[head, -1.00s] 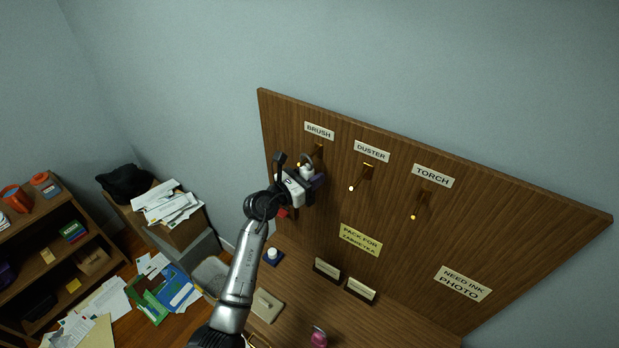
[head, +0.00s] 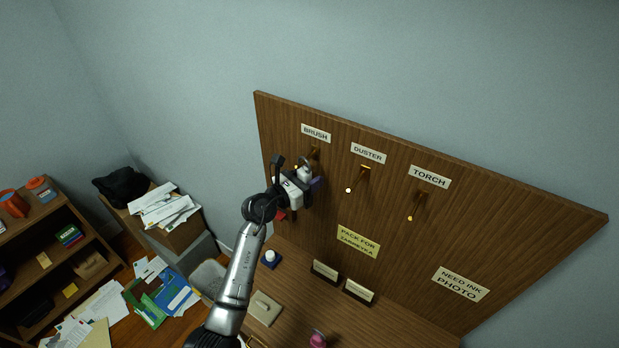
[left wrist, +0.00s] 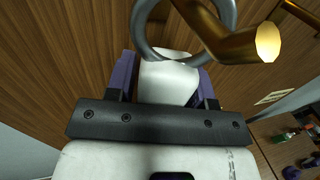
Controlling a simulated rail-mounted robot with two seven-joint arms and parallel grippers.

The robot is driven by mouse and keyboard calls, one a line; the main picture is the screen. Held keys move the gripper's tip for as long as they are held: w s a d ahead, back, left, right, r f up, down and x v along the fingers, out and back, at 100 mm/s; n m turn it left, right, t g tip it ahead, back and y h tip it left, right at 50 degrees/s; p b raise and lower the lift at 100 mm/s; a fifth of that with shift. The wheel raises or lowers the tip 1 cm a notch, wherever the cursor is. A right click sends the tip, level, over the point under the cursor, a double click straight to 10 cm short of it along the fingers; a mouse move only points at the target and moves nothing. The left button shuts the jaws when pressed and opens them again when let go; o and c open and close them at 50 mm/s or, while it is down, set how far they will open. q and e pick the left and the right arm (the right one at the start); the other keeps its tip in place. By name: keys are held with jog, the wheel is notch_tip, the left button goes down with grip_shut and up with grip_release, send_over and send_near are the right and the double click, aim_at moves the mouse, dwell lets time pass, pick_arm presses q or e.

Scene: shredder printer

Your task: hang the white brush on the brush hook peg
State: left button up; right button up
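The white brush shows as a white handle end (left wrist: 168,78) with a grey ring (left wrist: 138,25) in the left wrist view. My left gripper (left wrist: 165,85) is shut on this white part between its purple fingers. The golden brush hook peg (left wrist: 225,42) seems to pass through the ring, its tip towards the camera. In the head view, my left gripper (head: 306,184) is at the board, just below the BRUSH label (head: 316,134). The brush (head: 303,172) and the peg (head: 315,153) are partly hidden there; the ring is close by the peg. My right gripper is not in view.
The wooden board (head: 520,225) also bears DUSTER (head: 365,166) and TORCH (head: 417,204) pegs, both empty, to the right. Below are a desk with small items and a grey bin (head: 207,278). A shelf (head: 70,255) and a paper-topped box (head: 185,232) stand left.

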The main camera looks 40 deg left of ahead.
pick_arm(q)
jog(key=o, duration=0.3)
jog(key=shift+o, duration=0.2)
jog(key=s+a+b, duration=0.2)
jog(key=s, duration=1.1)
jog(key=shift+s+a, duration=0.25)
jog(key=shift+s, duration=0.05)
